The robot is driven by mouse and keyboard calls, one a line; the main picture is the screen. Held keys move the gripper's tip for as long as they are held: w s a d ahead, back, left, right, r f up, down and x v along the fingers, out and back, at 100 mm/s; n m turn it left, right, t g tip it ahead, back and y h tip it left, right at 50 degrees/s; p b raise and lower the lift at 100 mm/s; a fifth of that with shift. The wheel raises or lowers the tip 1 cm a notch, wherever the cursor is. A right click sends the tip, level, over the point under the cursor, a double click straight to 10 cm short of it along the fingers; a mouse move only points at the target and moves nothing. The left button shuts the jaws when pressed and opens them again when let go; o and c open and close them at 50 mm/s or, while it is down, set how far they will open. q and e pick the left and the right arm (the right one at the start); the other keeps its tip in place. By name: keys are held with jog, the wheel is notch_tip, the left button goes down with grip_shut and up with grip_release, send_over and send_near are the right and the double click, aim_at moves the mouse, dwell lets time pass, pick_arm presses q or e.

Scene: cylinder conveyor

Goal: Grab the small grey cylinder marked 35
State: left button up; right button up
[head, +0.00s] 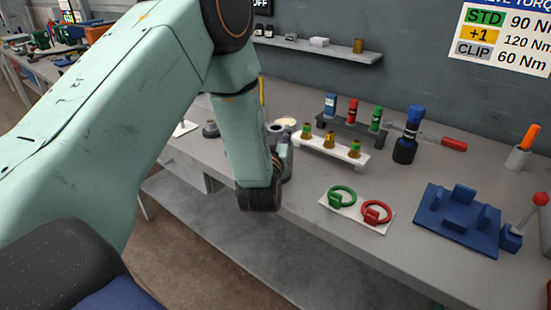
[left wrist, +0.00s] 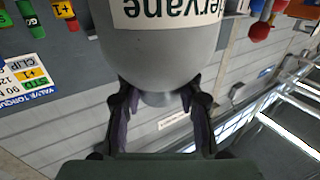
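In the left wrist view a large grey rounded body (left wrist: 160,55) fills the upper middle, with a white label partly reading "ervane", upside down. No 35 shows on it. My left gripper (left wrist: 159,98) has its dark fingers apart, on either side of this body's narrow lower end. I cannot tell whether the fingers press on it. In the head view my left arm hides most of the gripper. A small grey cylindrical shape (head: 275,128) shows beside the arm on the bench, its marking too small to read. My right gripper is in neither view.
On the bench (head: 400,245), a white rack (head: 345,155) holds several coloured pieces. A white plate (head: 332,204) with green and red rings and a blue fixture (head: 458,245) stand to the right. A wall shelf (head: 330,50) runs behind.

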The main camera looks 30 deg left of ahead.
pick_arm(q)
jog(key=shift+d, duration=0.15)
grip_shut()
jog(key=shift+w+r, duration=0.1)
jog(key=shift+r, duration=0.05)
